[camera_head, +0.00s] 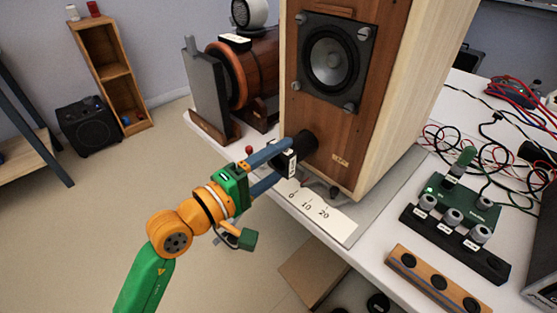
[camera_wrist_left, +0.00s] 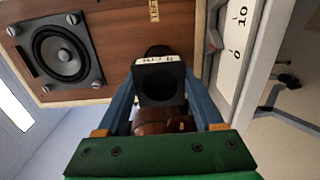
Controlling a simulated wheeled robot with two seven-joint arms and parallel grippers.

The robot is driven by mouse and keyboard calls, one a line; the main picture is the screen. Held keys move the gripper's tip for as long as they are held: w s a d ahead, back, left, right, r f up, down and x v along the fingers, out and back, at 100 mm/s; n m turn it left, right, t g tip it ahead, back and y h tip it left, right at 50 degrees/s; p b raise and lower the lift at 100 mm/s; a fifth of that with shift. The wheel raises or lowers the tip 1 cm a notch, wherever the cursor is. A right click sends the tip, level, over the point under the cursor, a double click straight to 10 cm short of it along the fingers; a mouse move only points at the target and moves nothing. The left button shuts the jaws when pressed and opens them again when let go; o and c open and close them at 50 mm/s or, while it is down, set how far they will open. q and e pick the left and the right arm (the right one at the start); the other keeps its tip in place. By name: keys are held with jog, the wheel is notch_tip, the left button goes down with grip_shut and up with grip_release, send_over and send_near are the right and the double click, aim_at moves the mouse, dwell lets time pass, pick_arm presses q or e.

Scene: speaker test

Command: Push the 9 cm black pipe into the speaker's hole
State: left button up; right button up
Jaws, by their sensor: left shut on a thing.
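The speaker (camera_head: 298,105) is a tall wooden cabinet with a round driver, standing on a grey board on the white table. The dark round hole (camera_head: 307,141) is low on its front. My left gripper (camera_head: 284,158) is shut on the black pipe (camera_wrist_left: 160,87), one blue finger on each side, right in front of the hole. The pipe has a white label and its open square-looking end faces the wrist camera. Its far end is at the dark hole (camera_wrist_left: 158,50); I cannot tell how far it is inside. My right gripper is not in view.
A white scale card (camera_head: 330,216) marked 0, 10, 20 lies in front of the speaker. A green board with knobs (camera_head: 460,196) and tangled cables (camera_head: 468,135) are at right. A wooden horn-like device (camera_head: 262,75) stands behind at left.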

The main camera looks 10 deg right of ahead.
aim_at(299, 149)
pick_arm(q)
jog(key=shift+b+x, duration=0.3)
jog(key=shift+x, duration=1.2)
jog(key=shift+b+x, duration=0.6)
jog(key=shift+x, duration=0.55)
dwell(1.0)
jog(key=o, duration=1.6)
jog(key=shift+c, duration=0.2)
